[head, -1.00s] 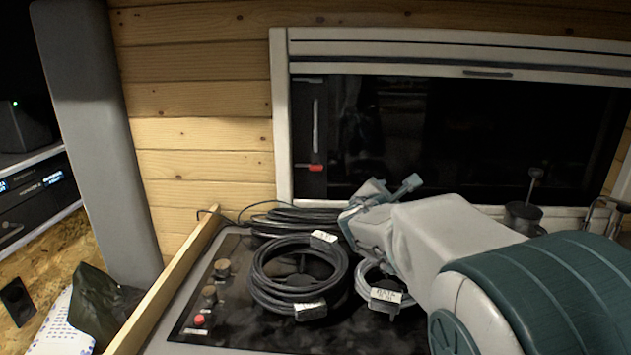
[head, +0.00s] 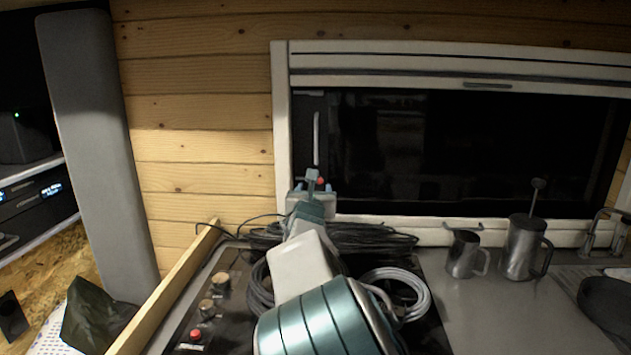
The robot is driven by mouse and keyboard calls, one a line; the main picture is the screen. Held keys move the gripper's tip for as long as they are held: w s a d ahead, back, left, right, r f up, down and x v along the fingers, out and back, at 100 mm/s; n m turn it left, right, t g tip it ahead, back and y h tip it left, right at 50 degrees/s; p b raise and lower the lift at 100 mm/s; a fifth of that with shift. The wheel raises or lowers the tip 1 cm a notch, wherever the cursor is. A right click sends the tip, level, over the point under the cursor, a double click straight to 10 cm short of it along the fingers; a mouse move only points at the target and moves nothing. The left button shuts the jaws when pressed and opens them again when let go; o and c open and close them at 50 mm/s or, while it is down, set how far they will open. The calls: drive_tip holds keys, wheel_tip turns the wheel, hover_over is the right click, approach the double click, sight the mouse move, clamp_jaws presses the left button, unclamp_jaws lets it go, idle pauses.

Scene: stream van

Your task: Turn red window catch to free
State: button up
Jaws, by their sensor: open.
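The red window catch (head: 321,181) is at the lower left of the dark window, just inside the white frame. Only a small red part of it shows. My gripper (head: 314,182) is open in front of the catch, its fingers beside the red part in the picture. The gripper and wrist hide the rest of the catch, so I cannot tell its angle or whether a finger touches it.
A pale upright bar (head: 316,138) is on the window above the catch. Black coiled cables (head: 373,237) and a grey coil (head: 421,297) lie on the counter below. Metal jugs (head: 523,247) stand at the right. A wooden rail (head: 172,290) edges the counter's left.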

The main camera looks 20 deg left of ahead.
drive_tip(key=w+a+p, duration=0.1)
drive_tip(key=w, duration=0.5)
drive_tip(key=shift+w+a, duration=0.2)
drive_tip(key=shift+w, duration=0.2)
drive_tip(key=c, duration=1)
